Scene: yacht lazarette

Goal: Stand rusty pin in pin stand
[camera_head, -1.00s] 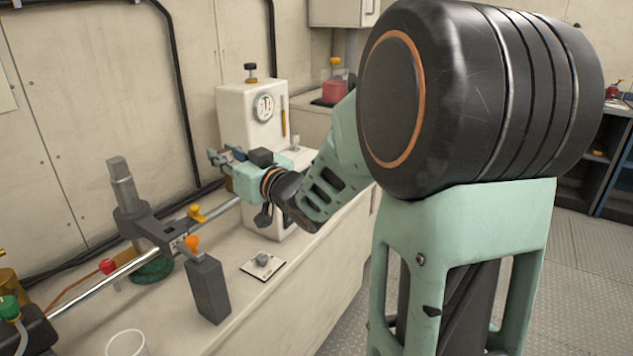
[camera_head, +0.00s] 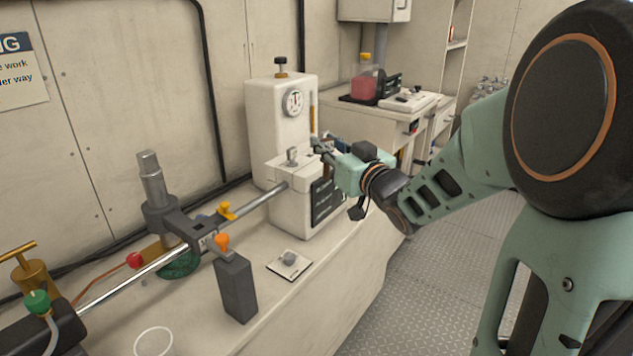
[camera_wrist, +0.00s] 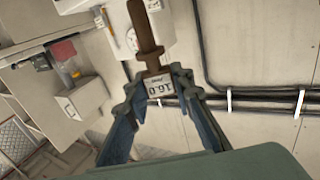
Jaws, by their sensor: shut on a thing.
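The rusty pin (camera_wrist: 146,38) is brown and rod-shaped with a wider collar. In the wrist view it sticks out beyond my gripper (camera_wrist: 158,84), whose fingers are shut on its near end. A white tag reading 16.0 shows between the fingertips. In the head view my gripper (camera_head: 322,148) is raised beside the white gauge machine, and the pin is hard to make out there. A small white plate with a grey round piece (camera_head: 289,262) lies on the bench. I cannot tell whether this is the pin stand.
The white machine (camera_head: 281,120) with a dial stands at the bench back. A dark grey block (camera_head: 236,288) with an orange knob and a clamped metal rod (camera_head: 150,268) occupy the left. A white ring (camera_head: 154,342) lies in front. The bench right of the plate is clear.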

